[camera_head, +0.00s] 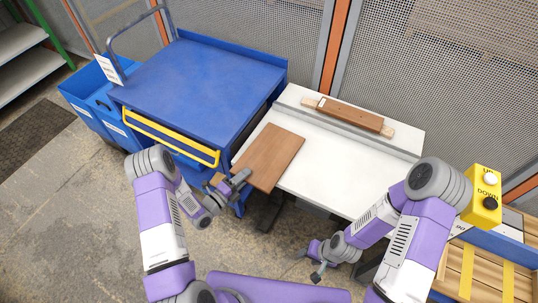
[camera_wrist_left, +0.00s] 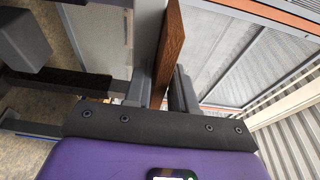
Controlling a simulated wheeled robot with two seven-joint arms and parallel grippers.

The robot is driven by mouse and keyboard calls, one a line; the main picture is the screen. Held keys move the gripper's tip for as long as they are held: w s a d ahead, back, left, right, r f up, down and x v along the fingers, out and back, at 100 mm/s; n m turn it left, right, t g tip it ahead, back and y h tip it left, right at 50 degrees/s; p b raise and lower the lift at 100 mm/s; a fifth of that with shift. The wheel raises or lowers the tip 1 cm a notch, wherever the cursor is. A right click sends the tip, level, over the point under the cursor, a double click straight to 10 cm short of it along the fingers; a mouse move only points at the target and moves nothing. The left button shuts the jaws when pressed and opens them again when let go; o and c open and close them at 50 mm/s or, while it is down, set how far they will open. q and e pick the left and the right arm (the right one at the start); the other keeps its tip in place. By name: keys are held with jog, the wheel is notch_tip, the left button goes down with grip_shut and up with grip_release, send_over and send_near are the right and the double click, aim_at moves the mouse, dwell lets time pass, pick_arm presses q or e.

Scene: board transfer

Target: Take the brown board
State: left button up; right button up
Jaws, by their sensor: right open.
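The brown board (camera_head: 270,155) is a flat wooden rectangle at the left end of the white table (camera_head: 330,160), its near-left part reaching past the table's edge. My left gripper (camera_head: 238,181) is at the board's near-left edge. In the left wrist view the board (camera_wrist_left: 170,50) shows edge-on between the two fingers (camera_wrist_left: 162,92), which look closed against its faces; the exact contact is partly hidden. My right gripper (camera_head: 318,273) is open and empty, low in front of the table, away from the board.
A blue cart (camera_head: 200,85) with a yellow bar (camera_head: 170,138) stands left of the table. A brown block (camera_head: 350,115) on a paler strip lies at the table's back. A yellow button box (camera_head: 482,195) and a slatted wooden surface (camera_head: 485,280) are at right. The table's middle is clear.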

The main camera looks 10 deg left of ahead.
pick_arm(q)
grip_shut()
jog(key=shift+r, duration=0.1)
